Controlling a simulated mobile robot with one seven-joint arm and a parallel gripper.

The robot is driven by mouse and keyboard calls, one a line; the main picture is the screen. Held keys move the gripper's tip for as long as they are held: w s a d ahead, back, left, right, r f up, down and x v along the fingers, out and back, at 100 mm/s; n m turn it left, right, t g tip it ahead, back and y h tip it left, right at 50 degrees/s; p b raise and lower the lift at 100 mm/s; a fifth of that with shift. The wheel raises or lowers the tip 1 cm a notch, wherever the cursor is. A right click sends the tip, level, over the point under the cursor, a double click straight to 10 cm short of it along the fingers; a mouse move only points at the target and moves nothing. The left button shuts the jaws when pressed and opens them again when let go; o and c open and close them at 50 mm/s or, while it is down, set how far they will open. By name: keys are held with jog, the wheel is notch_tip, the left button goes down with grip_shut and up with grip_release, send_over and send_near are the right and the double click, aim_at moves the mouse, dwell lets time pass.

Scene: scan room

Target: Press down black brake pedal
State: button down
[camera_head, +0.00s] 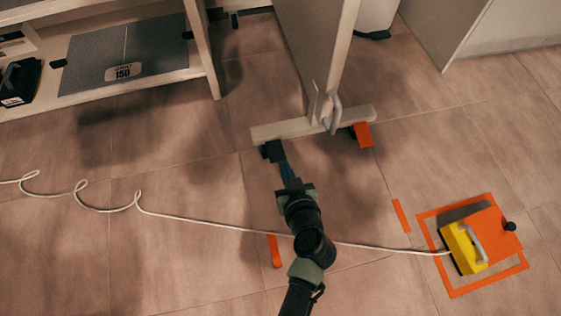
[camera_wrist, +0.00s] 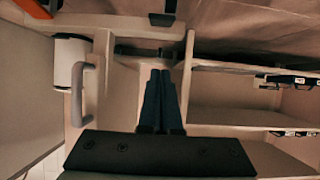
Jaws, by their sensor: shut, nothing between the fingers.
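The black brake pedal (camera_head: 271,151) is a small dark block at the near left end of the beige foot bar (camera_head: 300,128) under an upright panel. In the wrist view the pedal (camera_wrist: 162,12) shows at the top edge, partly cut off. My gripper (camera_head: 282,160) is shut and empty, its fingertips right by the pedal in the head view. In the wrist view the fingertips (camera_wrist: 160,72) show apart from the pedal in the picture. Whether they touch it, and how far the pedal is down, I cannot tell.
An orange pedal (camera_head: 362,134) sits at the bar's right end, near a grey handle (camera_head: 333,112). An open shelf (camera_head: 130,90) stands at left. A white cable (camera_head: 200,221) crosses the floor under my arm to a yellow foot switch (camera_head: 461,248) at right.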

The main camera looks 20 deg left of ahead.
jog(key=shift+f, duration=0.1)
jog(key=b, duration=0.6)
send_over(278, 160)
notch_tip(278, 160, down, 5)
jog(key=shift+a, duration=0.1)
notch_tip(278, 160, down, 2)
jog(key=shift+f+b, duration=0.1)
jog(key=shift+b, duration=0.8)
jog(key=shift+s+d+f+b, duration=0.2)
jog(key=shift+s+f+b, duration=0.05)
jog(key=shift+f+b, duration=0.4)
